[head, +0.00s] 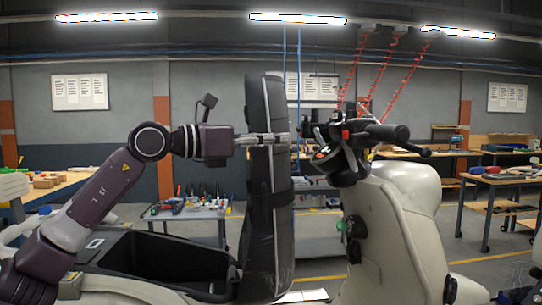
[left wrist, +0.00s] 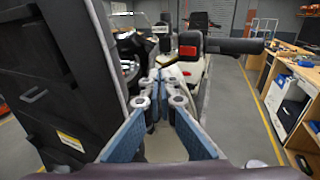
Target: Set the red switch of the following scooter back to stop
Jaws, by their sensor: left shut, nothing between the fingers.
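The following scooter (head: 405,215) is cream with black handlebars at the right in the head view. Its red switch (head: 346,134) is a small spot beside the black handlebar grip (head: 388,134). In the left wrist view the red switch (left wrist: 190,44) sits at the inner end of the black grip (left wrist: 235,46), beyond my fingers. Whether it is set to run or stop cannot be told. My left gripper (head: 286,138) is shut and empty, pointing right toward the handlebars, with a visible gap in the head view. Its fingertips (left wrist: 165,88) meet in the left wrist view. My right gripper is out of view.
A tall black seat back (head: 268,200) stands upright close by my left fingers, and fills the left of the left wrist view (left wrist: 55,75). A tool table (head: 188,211) and workbenches (head: 500,180) stand behind. Red coiled hoses (head: 352,70) hang above the handlebars.

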